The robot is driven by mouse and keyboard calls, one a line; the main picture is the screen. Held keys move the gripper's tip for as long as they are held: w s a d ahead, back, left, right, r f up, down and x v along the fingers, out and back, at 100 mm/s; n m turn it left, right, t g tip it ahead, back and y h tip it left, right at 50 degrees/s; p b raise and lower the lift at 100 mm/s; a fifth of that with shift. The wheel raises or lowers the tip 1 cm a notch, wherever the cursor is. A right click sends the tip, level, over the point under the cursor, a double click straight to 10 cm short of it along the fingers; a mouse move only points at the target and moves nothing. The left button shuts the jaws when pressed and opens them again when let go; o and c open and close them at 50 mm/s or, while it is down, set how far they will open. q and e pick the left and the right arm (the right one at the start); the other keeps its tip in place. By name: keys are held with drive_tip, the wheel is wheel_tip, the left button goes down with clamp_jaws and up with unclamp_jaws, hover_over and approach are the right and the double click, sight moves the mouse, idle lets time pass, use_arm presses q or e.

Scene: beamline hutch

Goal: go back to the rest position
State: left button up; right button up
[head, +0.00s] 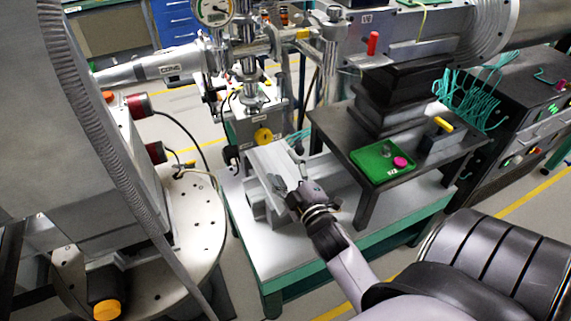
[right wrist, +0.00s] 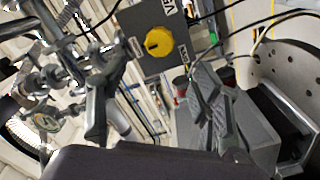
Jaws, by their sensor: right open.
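My right gripper (head: 288,185) is open, in the middle of the head view, in front of the bench with the yellow knob. Its arm comes in from the lower right. In the right wrist view its two fingers (right wrist: 155,88) stand wide apart with nothing held between them. The yellow knob (head: 263,136) is beyond the gripper on a grey box; it also shows in the right wrist view (right wrist: 158,42), apart from the fingers. My left gripper is not in view.
A black table (head: 345,142) with a green tray (head: 377,172) and a pink round piece (head: 400,162) stands to the right. A large grey vessel (head: 45,110) and a round perforated plate (head: 195,225) fill the left. A gauge (head: 213,10) and pipework rise behind.

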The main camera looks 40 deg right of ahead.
drive_tip(key=shift+f, duration=0.1)
idle(0.4)
drive_tip(key=s+a+f+m+g+y, duration=0.1)
drive_tip(key=s+a+f+g, duration=0.15)
drive_tip(key=f, duration=0.85)
drive_tip(key=s+a+f+m+g+y, duration=0.1)
drive_tip(key=s+a+f+g, duration=0.15)
drive_tip(key=f, duration=0.85)
drive_tip(key=s+a+f+m+g+y, duration=0.1)
drive_tip(key=s+a+f+g, duration=0.15)
drive_tip(key=f, duration=0.85)
drive_tip(key=s+a+f+m+g+y, duration=0.1)
drive_tip(key=s+a+f+g, duration=0.25)
drive_tip(key=s+f, duration=1)
drive_tip(key=s+f+m+g, duration=0.1)
drive_tip(key=s+f+g, duration=0.1)
drive_tip(key=s, duration=0.7)
drive_tip(key=s+f+m+g, duration=0.1)
drive_tip(key=s+f+g, duration=0.2)
drive_tip(key=s, duration=0.7)
wheel_tip(320, 180, down, 2)
drive_tip(key=shift+a+f, duration=0.2)
drive_tip(key=shift+c, duration=0.4)
